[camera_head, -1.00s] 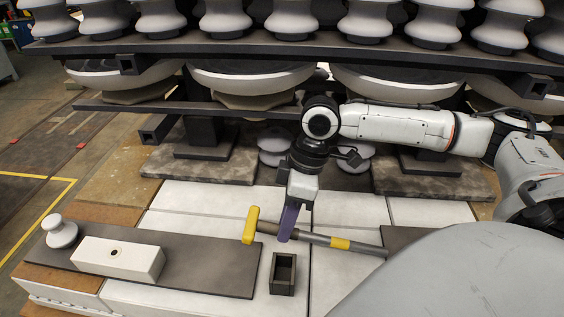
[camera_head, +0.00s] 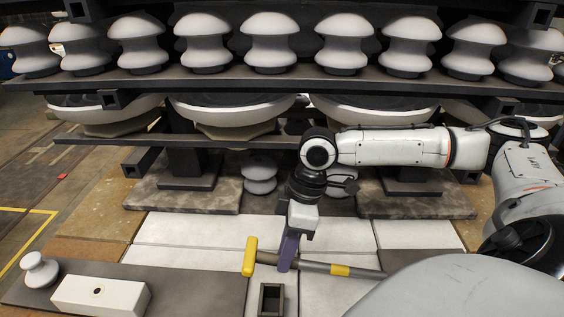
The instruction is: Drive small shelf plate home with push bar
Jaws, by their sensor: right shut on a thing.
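The push bar, a grey rod (camera_head: 312,266) with a yellow cross head (camera_head: 249,257) at its left end and a yellow band, lies roughly level across the picture. My right gripper (camera_head: 288,262), with dark purple fingers, is shut on the rod just right of the head. My left gripper is out of view. A flat dark plate (camera_head: 205,290) at the lower left bears a white block with a hole (camera_head: 100,295) and a small white insulator (camera_head: 39,270). I cannot tell which piece is the small shelf plate.
A dark shelf (camera_head: 300,83) holds a row of white insulators (camera_head: 270,42) across the back, above wide white discs (camera_head: 232,108). A dark square open socket (camera_head: 270,300) stands below the bar's head.

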